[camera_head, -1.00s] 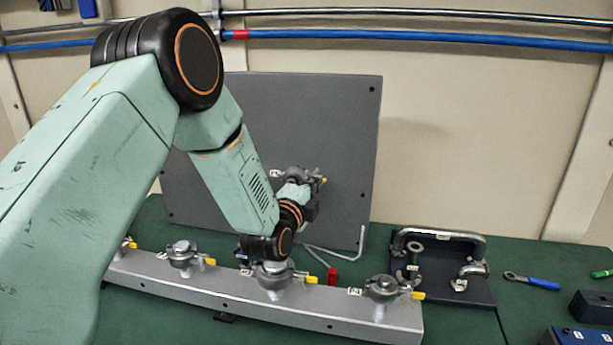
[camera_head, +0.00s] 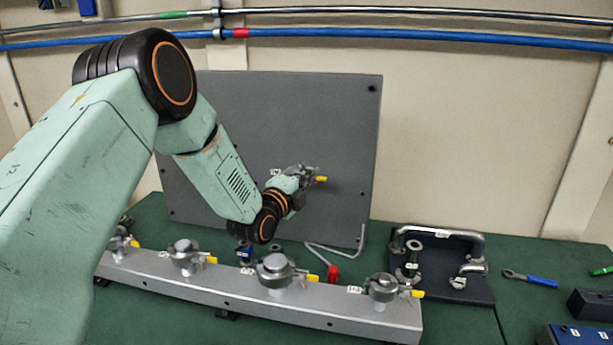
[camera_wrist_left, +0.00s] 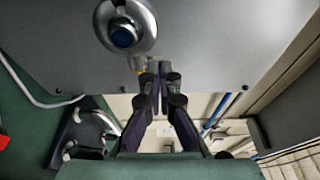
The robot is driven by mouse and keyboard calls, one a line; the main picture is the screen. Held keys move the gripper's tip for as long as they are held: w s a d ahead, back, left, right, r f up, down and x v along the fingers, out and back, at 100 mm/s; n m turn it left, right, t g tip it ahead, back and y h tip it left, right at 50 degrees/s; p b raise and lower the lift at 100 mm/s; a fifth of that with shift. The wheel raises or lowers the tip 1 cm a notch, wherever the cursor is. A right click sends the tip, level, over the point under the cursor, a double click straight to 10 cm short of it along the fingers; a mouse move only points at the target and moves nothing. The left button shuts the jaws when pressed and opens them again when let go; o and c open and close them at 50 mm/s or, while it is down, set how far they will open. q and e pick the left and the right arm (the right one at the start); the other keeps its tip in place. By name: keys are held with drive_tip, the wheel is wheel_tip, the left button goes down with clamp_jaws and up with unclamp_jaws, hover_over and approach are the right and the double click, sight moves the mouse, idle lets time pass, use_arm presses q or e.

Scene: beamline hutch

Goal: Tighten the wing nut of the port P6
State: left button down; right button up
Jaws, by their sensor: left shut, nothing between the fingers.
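A round grey clamped port (camera_head: 297,171) with a yellow tag sits on the upright grey panel (camera_head: 340,120). I cannot read its label, so I cannot tell if it is P6. My left gripper (camera_head: 301,184) is just below and in front of it in the head view; my own wrist partly hides the fingers and the clamp. In the left wrist view the shut, empty fingers (camera_wrist_left: 158,74) point up beside the port's round body (camera_wrist_left: 127,28), near a yellow piece. The wing nut is not clearly visible. My right gripper is not in view.
A silver rail (camera_head: 240,298) with several clamped ports and yellow tags runs along the front. A bent rod with a red block (camera_head: 332,273) lies before the panel. A dark holder with pipe pieces (camera_head: 470,296) and a blue-handled wrench (camera_head: 538,281) are at right.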

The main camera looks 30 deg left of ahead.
use_arm(q)
drive_tip(key=m+h, duration=0.1)
drive_tip(key=h, duration=0.1)
drive_tip(key=a+m+g+h, duration=0.1)
drive_tip(key=m+h, duration=0.1)
drive_tip(key=h, duration=0.1)
drive_tip(key=m+h+b, duration=0.1)
drive_tip(key=h, duration=0.1)
drive_tip(key=shift+w+a+m, duration=0.1)
drive_tip(key=shift+a+m, duration=0.25)
drive_tip(key=shift+m, duration=0.05)
drive_tip(key=shift+g+h, duration=0.4)
drive_tip(key=shift+d, duration=0.1)
drive_tip(key=shift+f, duration=0.15)
